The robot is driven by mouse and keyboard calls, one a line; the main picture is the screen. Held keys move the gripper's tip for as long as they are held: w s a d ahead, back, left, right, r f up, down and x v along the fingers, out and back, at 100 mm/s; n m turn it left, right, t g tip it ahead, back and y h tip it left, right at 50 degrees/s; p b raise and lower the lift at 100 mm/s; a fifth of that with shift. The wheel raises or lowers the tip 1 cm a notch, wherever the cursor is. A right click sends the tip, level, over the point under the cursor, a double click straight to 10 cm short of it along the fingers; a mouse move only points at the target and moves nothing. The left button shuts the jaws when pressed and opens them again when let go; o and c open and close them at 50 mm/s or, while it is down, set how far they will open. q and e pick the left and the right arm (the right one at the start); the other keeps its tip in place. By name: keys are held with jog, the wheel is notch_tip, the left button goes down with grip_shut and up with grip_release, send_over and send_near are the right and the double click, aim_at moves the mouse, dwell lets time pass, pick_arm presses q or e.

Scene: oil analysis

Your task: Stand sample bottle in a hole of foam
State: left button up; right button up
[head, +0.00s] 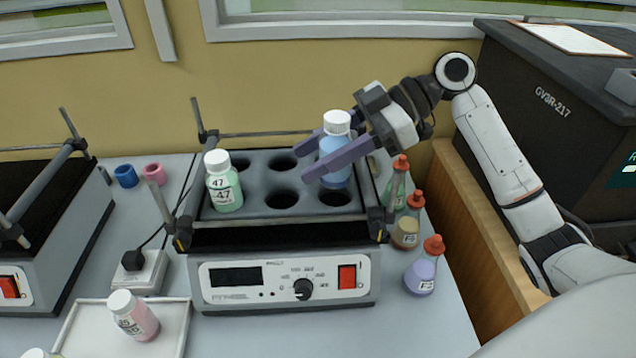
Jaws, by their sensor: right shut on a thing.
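The foam (260,207) is a grey block with several round holes on top of the shaker. My right gripper (312,160) is shut on a blue sample bottle (336,160) with a white cap, its fingers on either side of the bottle. The bottle is upright over the right part of the foam, by the rear right hole. I cannot tell whether its base is inside a hole. A green bottle (224,186) labelled 47 stands at the foam's front left hole. A pink bottle (135,315) with a white cap is in the white tray. My left gripper is not in view.
The shaker (285,282) has upright posts and bars around the foam. Red-capped flasks (421,275) stand at its right. The white tray (178,335) is at the front left. A second shaker (70,245) stands at the far left, a dark machine (560,110) at the right.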

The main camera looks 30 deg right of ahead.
aim_at(321, 181)
notch_tip(321, 181, down, 6)
jog(key=shift+f, duration=0.1)
jog(key=o, duration=1.2)
jog(key=b+v, duration=0.1)
jog(key=v, duration=1.1)
jog(key=shift+s, duration=0.1)
